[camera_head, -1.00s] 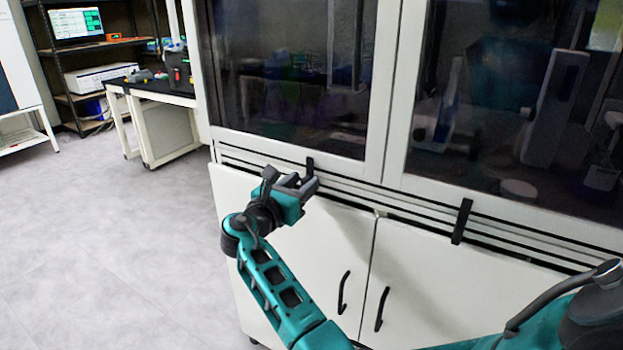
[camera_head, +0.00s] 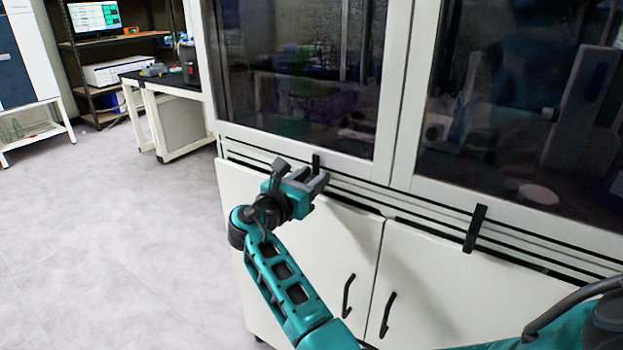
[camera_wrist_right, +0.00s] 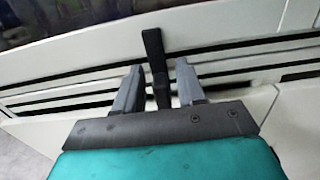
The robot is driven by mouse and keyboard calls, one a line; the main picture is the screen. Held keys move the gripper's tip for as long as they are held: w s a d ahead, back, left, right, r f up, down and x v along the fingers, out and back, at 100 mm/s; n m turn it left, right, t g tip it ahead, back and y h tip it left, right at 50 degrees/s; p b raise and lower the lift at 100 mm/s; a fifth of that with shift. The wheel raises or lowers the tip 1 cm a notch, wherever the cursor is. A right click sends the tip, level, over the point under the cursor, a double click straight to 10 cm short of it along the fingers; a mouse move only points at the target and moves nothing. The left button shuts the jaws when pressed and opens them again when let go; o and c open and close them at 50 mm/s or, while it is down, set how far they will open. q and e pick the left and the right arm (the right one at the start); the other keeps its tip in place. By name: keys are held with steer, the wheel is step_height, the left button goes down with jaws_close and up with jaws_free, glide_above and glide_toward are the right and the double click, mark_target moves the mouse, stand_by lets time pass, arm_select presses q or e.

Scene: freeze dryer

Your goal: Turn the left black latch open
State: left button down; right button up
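The left black latch (camera_head: 316,163) is a narrow black bar standing roughly upright on the lower frame of the left glass door. My right gripper (camera_head: 312,184) is right in front of it, with its fingers toward the cabinet. In the right wrist view, the latch (camera_wrist_right: 153,45) reaches down between the two grey fingers of the right gripper (camera_wrist_right: 157,68). The fingers are open, with a visible gap on each side of the latch. The latch's lower end is near the gripper's palm. My left gripper is not in view.
A second black latch (camera_head: 475,228) sits on the right door's lower frame. Below are white cabinet doors (camera_head: 430,290) with black handles (camera_head: 347,296). A black-topped bench (camera_head: 160,83) and a shelf with a monitor (camera_head: 95,17) stand at back left. The floor at left is clear.

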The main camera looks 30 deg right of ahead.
jaws_close()
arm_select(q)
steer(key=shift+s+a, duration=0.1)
